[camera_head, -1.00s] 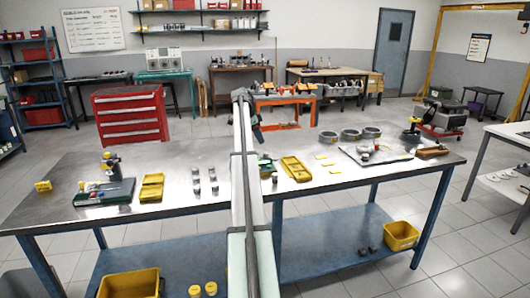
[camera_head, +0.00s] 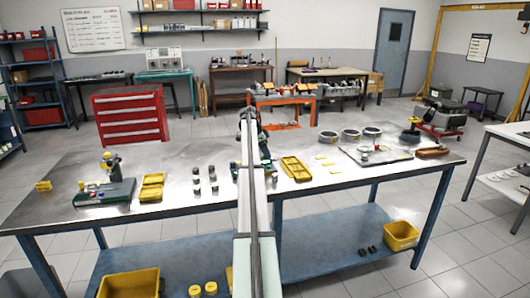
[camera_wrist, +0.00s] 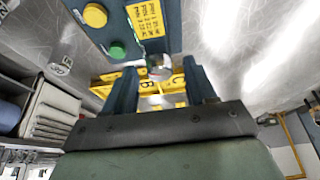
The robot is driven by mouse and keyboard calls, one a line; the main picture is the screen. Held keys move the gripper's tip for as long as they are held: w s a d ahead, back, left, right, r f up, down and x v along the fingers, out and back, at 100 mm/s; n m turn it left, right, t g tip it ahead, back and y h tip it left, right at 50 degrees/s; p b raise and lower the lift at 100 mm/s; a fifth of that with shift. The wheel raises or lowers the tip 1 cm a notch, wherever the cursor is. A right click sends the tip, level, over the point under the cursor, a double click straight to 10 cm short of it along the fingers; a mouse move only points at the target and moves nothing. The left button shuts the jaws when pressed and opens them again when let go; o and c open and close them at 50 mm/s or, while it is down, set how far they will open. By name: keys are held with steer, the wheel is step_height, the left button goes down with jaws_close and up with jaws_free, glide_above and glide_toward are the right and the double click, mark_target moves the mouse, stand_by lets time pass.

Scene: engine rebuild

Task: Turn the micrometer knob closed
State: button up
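In the wrist view my gripper (camera_wrist: 160,86) has its two dark blue fingers apart. A small round silver part (camera_wrist: 160,70), which looks like the micrometer knob, shows beyond and between the fingertips. I see gaps beside it and cannot tell any contact. Behind it is a blue-green panel (camera_wrist: 146,45) with a yellow button (camera_wrist: 95,15), a green button (camera_wrist: 117,50) and a yellow label. Yellow pieces lettered B and C (camera_wrist: 178,83) lie behind the fingers.
On the metal bench (camera_head: 330,200) stand a green-based device (camera_head: 105,192) at the left, yellow trays (camera_head: 152,187) (camera_head: 296,169), small dark cylinders (camera_head: 213,187), several rings (camera_head: 350,135) and a pale mat (camera_head: 350,153). The front right of the bench is bare.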

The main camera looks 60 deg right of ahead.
jaws_close()
stand_by(0.3)
steer(key=shift+n, duration=0.3)
steer(key=n+t, duration=0.1)
steer(key=n, duration=0.1)
steer(key=n+h, duration=0.1)
steer(key=n, duration=0.1)
steer(key=shift+s+a+n+t, duration=0.15)
steer(key=shift+n+t, duration=0.15)
steer(key=shift+t, duration=0.1)
steer(key=n+t, duration=0.1)
steer(key=n, duration=0.2)
steer(key=n+t, duration=0.1)
steer(key=n, duration=0.2)
steer(key=shift+s, duration=0.15)
steer(key=n+t, duration=0.1)
steer(key=n, duration=0.2)
steer(key=n+t+y, duration=0.1)
steer(key=n, duration=0.2)
steer(key=shift+s+n+t, duration=0.15)
steer(key=shift+n+t, duration=0.15)
steer(key=n, duration=0.2)
steer(key=n+y, duration=0.1)
steer(key=n, duration=0.1)
steer(key=n+t+y, duration=0.1)
steer(key=n, duration=0.1)
steer(key=shift+d, duration=0.25)
